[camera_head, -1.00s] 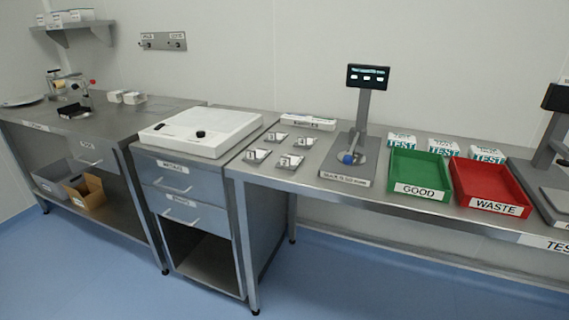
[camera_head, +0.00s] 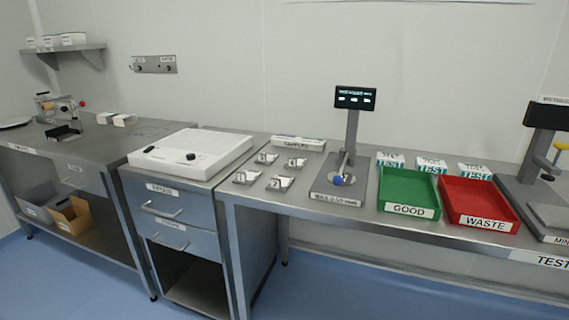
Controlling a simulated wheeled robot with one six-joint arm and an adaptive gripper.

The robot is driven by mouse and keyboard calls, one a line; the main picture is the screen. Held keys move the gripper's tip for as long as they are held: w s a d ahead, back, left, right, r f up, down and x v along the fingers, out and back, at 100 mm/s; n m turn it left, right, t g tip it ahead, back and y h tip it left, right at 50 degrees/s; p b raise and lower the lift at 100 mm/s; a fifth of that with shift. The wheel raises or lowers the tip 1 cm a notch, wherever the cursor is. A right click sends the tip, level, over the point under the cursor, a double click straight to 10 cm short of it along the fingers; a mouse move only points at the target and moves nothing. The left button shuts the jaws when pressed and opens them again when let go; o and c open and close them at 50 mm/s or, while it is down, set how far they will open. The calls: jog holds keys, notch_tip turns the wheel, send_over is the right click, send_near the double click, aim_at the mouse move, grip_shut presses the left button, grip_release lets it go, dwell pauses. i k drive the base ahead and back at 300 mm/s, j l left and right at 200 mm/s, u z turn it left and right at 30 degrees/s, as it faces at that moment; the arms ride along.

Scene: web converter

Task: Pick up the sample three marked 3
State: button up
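Several small sample pieces with white number labels lie in two rows on the steel test bench in the head view. The back pair is a left sample (camera_head: 266,158) and a right sample (camera_head: 295,163). The front pair is a left sample (camera_head: 246,176) and a right sample (camera_head: 280,183). The numbers are too small to read, so I cannot tell which is marked 3. My gripper is not in view.
A gauge stand with a display (camera_head: 355,98) is right of the samples. Further right are a green GOOD tray (camera_head: 409,210), a red WASTE tray (camera_head: 485,223) and several TEST boxes (camera_head: 425,166). A white panel device (camera_head: 190,152) sits left. Blue floor lies in front.

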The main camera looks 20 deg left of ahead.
aim_at(264, 158)
jog(key=i+j+u, duration=0.1)
jog(key=j, duration=0.35)
jog(key=i+j, duration=0.15)
jog(key=j, duration=0.3)
jog(key=i+j+u, duration=0.15)
jog(key=j, duration=0.3)
jog(key=i+j, duration=0.2)
jog(key=j, duration=0.25)
jog(key=i+j+u, duration=0.15)
jog(key=j, duration=0.25)
jog(key=i+j, duration=0.2)
jog(key=j, duration=0.25)
jog(key=i+j+u, duration=0.15)
jog(key=j, duration=0.25)
